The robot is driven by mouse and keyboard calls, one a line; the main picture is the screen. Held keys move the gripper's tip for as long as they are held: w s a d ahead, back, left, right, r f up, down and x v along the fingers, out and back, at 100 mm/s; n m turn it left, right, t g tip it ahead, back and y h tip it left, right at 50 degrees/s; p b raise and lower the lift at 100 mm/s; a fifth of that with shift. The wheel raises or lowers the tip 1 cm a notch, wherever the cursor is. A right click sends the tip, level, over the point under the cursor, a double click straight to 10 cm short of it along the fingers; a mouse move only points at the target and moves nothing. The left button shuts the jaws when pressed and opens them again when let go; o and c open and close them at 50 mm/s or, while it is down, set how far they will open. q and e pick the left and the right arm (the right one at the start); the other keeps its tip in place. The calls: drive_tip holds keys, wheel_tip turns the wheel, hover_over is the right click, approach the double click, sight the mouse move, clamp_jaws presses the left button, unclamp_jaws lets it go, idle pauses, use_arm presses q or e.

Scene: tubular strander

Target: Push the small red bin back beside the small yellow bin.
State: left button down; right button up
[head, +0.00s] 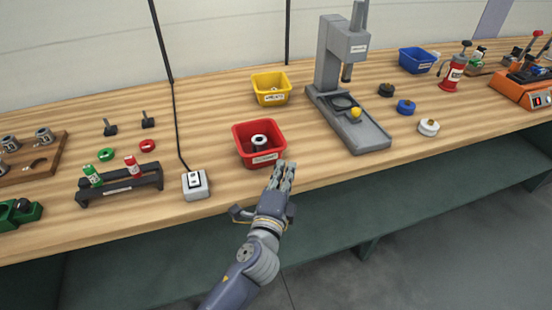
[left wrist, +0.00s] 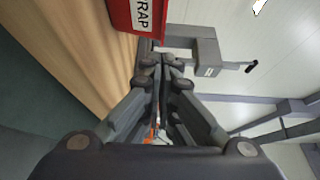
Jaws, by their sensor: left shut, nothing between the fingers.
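The small red bin (head: 243,132) stands on the wooden bench near its front edge, with a silver and dark ring-shaped part (head: 259,142) inside. The small yellow bin (head: 271,88) stands farther back, up and slightly right of the red bin. My left gripper (head: 285,168) is shut and empty at the red bin's front right corner; I cannot tell whether it touches. In the left wrist view the red bin (left wrist: 128,14) shows at the top, its label partly cut off, just beyond the fingertips (left wrist: 163,62). My right gripper is not in view.
A grey press (head: 345,95) stands right of both bins, its base close to the red bin's right side. A white switch box (head: 195,184) with a black cable sits left of the red bin. Bare bench top lies left of the yellow bin.

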sight(250, 125)
use_arm(q)
drive_tip(key=w+a, duration=0.2)
drive_tip(key=w, duration=0.1)
drive_tip(key=shift+w+p, duration=0.1)
drive_tip(key=shift+p, duration=0.25)
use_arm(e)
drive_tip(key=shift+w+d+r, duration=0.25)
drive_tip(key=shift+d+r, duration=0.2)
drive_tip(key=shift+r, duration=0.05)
use_arm(q)
drive_tip(key=w+a, duration=0.2)
drive_tip(key=w, duration=0.2)
drive_tip(key=w+a, duration=0.3)
drive_tip(key=w, duration=0.2)
drive_tip(key=w+a+b, duration=0.1)
drive_tip(key=w+a, duration=0.2)
drive_tip(key=w, duration=0.1)
drive_tip(key=shift+w, duration=0.2)
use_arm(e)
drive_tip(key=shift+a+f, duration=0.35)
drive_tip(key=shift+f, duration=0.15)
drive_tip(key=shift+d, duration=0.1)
